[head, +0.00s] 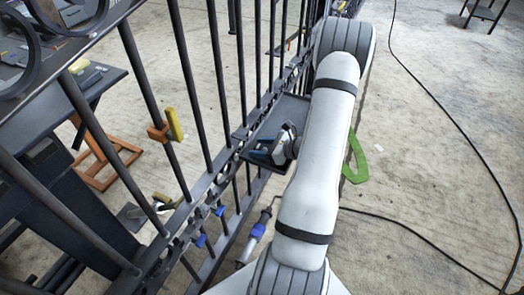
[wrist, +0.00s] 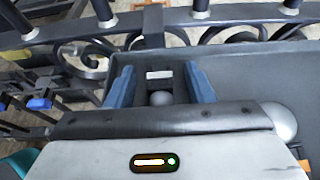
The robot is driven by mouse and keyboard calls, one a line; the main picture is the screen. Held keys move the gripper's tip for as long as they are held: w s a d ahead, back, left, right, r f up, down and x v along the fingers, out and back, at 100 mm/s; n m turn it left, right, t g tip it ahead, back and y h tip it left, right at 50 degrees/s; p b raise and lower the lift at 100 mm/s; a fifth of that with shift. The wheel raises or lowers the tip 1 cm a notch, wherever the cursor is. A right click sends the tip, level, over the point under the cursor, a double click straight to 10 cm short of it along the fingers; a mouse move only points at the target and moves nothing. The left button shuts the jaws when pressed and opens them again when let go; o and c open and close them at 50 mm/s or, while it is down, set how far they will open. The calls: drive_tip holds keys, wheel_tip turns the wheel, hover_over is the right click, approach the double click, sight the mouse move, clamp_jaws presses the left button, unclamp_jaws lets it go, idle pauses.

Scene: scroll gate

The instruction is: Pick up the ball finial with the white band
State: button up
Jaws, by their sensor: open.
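In the wrist view my gripper (wrist: 160,82) is open, with one blue finger on each side of a grey ball finial (wrist: 160,98). A white patch (wrist: 159,75), which looks like its band, shows just beyond the ball on a dark part. The fingers look apart from it on both sides; the ball's near side is hidden by my gripper body. A second, larger-looking grey ball (wrist: 284,122) shows at the right, partly hidden; I cannot see a band on it. In the head view my gripper (head: 268,148) is low over the dark tray, and the finials cannot be made out.
The dark tray (head: 285,118) sits against the gate (head: 187,80), whose scrolls (wrist: 92,55) and bars stand close beyond my fingers. Blue-handled clamps (head: 201,240) hang on the lower rail. A green piece (head: 355,160) and a black cable (head: 440,105) are at the right.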

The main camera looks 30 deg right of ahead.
clamp_jaws()
idle(0.5)
